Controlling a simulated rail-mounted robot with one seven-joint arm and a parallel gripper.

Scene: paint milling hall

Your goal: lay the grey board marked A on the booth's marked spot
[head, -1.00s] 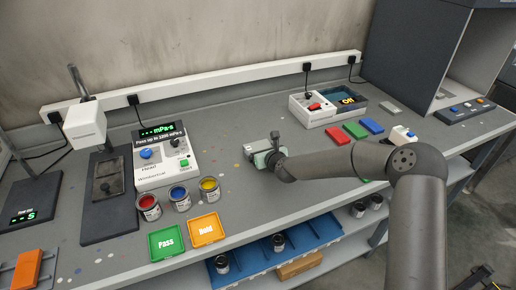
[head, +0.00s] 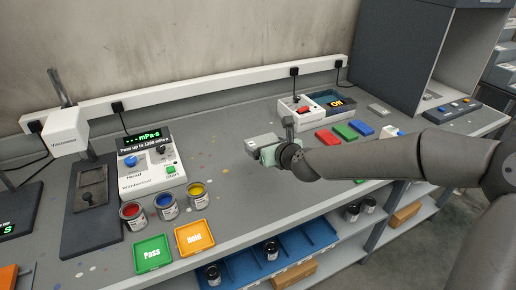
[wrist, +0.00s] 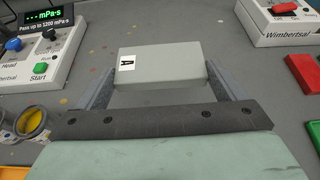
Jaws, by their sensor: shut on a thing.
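The grey board marked A (wrist: 158,62) is between the two fingers of my gripper (wrist: 160,85) in the wrist view. The fingers are shut on its two sides, and the white A label is near its left end. In the head view my gripper (head: 258,153) is over the middle of the bench, right of the viscometer's control box. The booth (head: 408,62) is a dark grey open box at the back right, well away from my gripper. Its marked spot does not show.
A control box (head: 152,170), paint cans and green Pass (head: 152,254) and orange Hold (head: 194,237) trays are on the left. A second device (head: 302,112), coloured boards (head: 346,131) and a light grey piece (head: 378,109) lie between my gripper and the booth.

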